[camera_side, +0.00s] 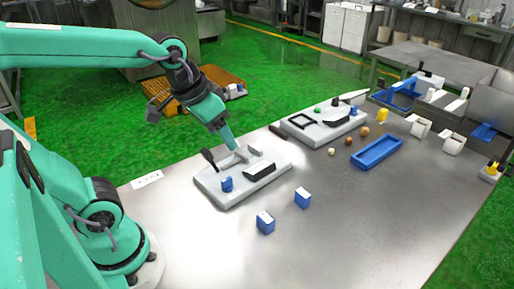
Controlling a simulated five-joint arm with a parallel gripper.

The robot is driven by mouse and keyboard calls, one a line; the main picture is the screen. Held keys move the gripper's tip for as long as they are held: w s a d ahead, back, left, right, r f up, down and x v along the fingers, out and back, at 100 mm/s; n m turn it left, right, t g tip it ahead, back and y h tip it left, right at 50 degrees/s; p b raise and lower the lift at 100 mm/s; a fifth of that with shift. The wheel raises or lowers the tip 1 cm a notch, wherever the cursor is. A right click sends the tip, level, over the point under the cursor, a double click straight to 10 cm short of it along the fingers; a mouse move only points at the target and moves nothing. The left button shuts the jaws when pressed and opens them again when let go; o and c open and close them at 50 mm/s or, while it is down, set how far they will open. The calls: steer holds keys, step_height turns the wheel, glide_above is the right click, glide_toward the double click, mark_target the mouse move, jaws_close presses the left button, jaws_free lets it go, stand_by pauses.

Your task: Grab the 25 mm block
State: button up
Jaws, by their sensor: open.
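Two blue blocks with pale tops stand on the metal table: one nearer the front (265,223) and one to its right (302,198). A third blue block (227,184) is on the light grey fixture plate (236,197). I cannot tell which is the 25 mm block, as no size marks are readable. My gripper (240,155) is open and points down over the back of the fixture plate, behind and apart from the two table blocks. Its fingertips are small and hard to make out against the plate.
A dark block-shaped part (260,170) lies on the fixture plate. A second fixture plate (326,136) stands behind it to the right. A blue tray (377,153), small round items and a yellow piece (383,115) are farther right. The table's front right is clear.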

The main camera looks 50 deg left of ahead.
steer(key=w+d+f+g, duration=0.1)
steer(key=w+d+f, duration=0.1)
steer(key=w, duration=0.4)
steer(key=w+d+f+g, duration=0.1)
steer(key=w+d+f, duration=0.15)
steer(key=w, duration=0.25)
steer(key=g, duration=0.2)
glide_above(303, 193)
steer(key=f, duration=1.1)
steer(key=shift+s+a, duration=0.2)
steer(key=shift+s, duration=0.05)
steer(key=shift+w+d+f+g, duration=0.2)
steer(key=shift+w+f+g, duration=0.1)
steer(key=shift+f, duration=1.5)
steer(key=shift+f, duration=2.55)
steer(key=c, duration=1.1)
